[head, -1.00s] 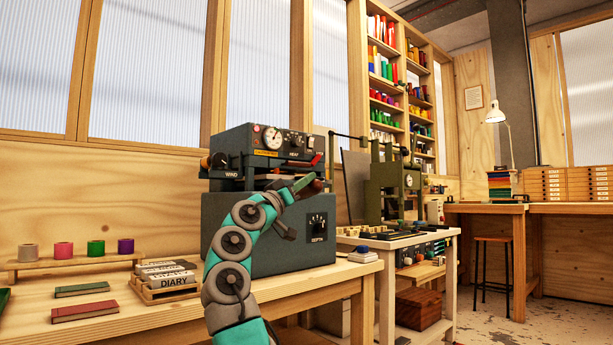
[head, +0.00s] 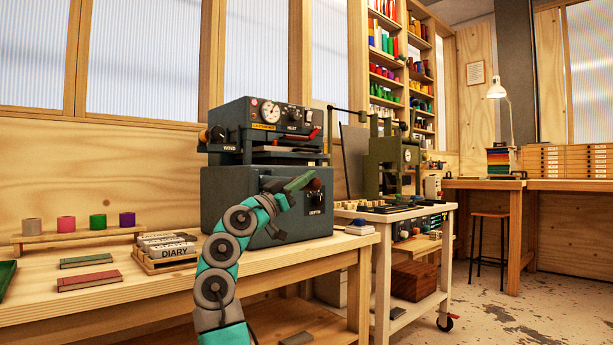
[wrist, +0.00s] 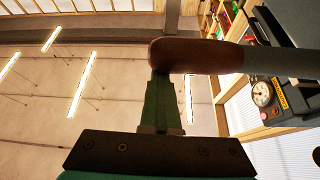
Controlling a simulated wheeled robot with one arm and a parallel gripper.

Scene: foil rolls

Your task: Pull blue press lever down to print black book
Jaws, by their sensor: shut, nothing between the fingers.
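The press (head: 262,190) is a dark blue-grey machine on the wooden bench, with a gauge on its head and a depth dial on its front. Its lever ends in a brown handle (head: 316,184), which hangs just above the depth dial. In the wrist view the handle (wrist: 200,57) and its grey rod cross in front of my fingers. My gripper (head: 300,181) is shut and empty, at the handle; I cannot tell if it touches. A flat dark slab (head: 285,149) lies in the press gap; I cannot tell if it is the black book.
A cart (head: 440,209) with an olive machine (head: 392,172) stands at right.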

